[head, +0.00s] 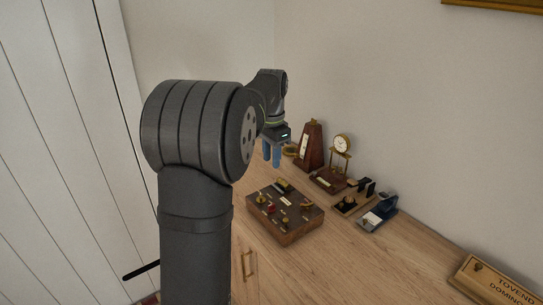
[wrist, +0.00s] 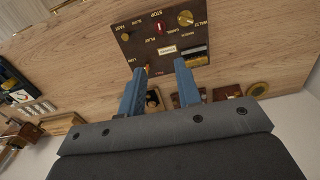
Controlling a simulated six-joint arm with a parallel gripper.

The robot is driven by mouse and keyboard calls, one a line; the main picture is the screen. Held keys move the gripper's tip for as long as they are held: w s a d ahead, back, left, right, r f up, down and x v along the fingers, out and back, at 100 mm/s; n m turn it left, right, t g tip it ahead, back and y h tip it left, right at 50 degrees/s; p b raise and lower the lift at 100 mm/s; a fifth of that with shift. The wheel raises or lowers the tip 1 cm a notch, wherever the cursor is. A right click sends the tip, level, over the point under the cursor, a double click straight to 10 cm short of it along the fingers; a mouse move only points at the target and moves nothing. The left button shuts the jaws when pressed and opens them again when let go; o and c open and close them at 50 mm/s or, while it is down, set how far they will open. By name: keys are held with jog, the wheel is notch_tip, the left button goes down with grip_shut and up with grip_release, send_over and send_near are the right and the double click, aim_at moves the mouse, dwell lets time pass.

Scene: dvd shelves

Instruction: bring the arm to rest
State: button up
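My gripper (head: 271,163) hangs from my arm with its blue fingers pointing down, in the air near the back of the wooden cabinet top. In the wrist view my gripper (wrist: 160,68) shows two blue fingers set apart, with nothing between them. My large arm links hide part of the cabinet in the head view.
A wooden name plate (head: 488,284) lies at front right. The cabinet top (head: 345,262) is bare right of the box.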

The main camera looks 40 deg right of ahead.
aim_at(272, 205)
jog(key=shift+f, duration=0.1)
dwell(0.3)
notch_tip(272, 205, down, 17)
jog(key=shift+f, duration=0.15)
dwell(0.5)
jog(key=shift+f, duration=0.15)
jog(key=shift+n, duration=1.6)
jog(key=n, duration=0.5)
jog(key=shift+n, duration=0.3)
jog(key=n, duration=0.4)
jog(key=shift+n, duration=0.3)
jog(key=n, duration=0.4)
jog(key=shift+n, duration=0.3)
